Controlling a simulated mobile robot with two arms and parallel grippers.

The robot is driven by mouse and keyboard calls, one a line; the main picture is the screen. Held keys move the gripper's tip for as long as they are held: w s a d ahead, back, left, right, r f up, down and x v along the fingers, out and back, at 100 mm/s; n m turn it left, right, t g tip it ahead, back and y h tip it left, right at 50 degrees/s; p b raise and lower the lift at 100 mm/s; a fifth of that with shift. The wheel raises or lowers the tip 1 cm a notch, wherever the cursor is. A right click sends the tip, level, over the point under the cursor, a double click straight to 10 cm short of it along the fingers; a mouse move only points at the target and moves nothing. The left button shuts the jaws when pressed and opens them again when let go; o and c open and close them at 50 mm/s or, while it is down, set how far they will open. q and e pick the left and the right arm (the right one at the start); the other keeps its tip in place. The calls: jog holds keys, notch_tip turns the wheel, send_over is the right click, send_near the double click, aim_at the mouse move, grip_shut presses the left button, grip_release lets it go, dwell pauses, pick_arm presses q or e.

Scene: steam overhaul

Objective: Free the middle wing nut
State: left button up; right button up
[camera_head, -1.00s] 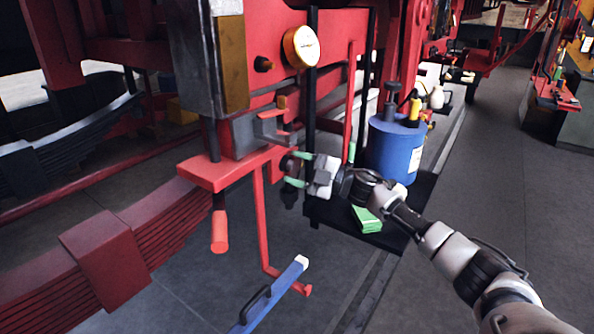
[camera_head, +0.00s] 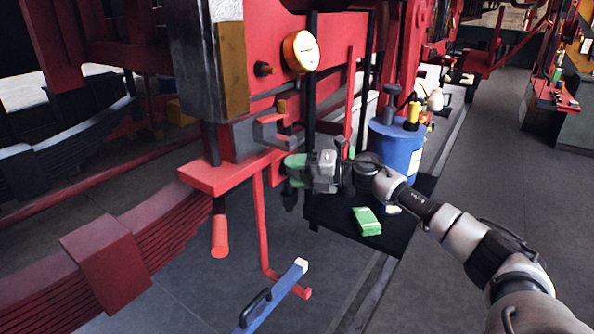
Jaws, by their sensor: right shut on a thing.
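My right gripper (camera_head: 294,168) is at the right end of the red bracket (camera_head: 232,172), below the round gauge. Its green fingertips are closed around a small dark part there, which I take to be the middle wing nut. The fingers hide nearly all of it, so its shape and how far it is turned cannot be seen. A dark piece (camera_head: 290,199) hangs just below the fingers. No other wing nut can be made out clearly. My left gripper is out of view.
A gauge (camera_head: 301,50) and black upright bars are close above the gripper. A red handle (camera_head: 220,236) and a blue bar (camera_head: 272,297) are below. Open floor lies right.

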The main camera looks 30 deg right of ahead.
jog(key=shift+n, duration=0.3)
dwell(0.4)
jog(key=o, duration=0.9)
jog(key=shift+b+v, duration=2.05)
jog(key=shift+v, duration=3.3)
jog(key=shift+a, duration=0.1)
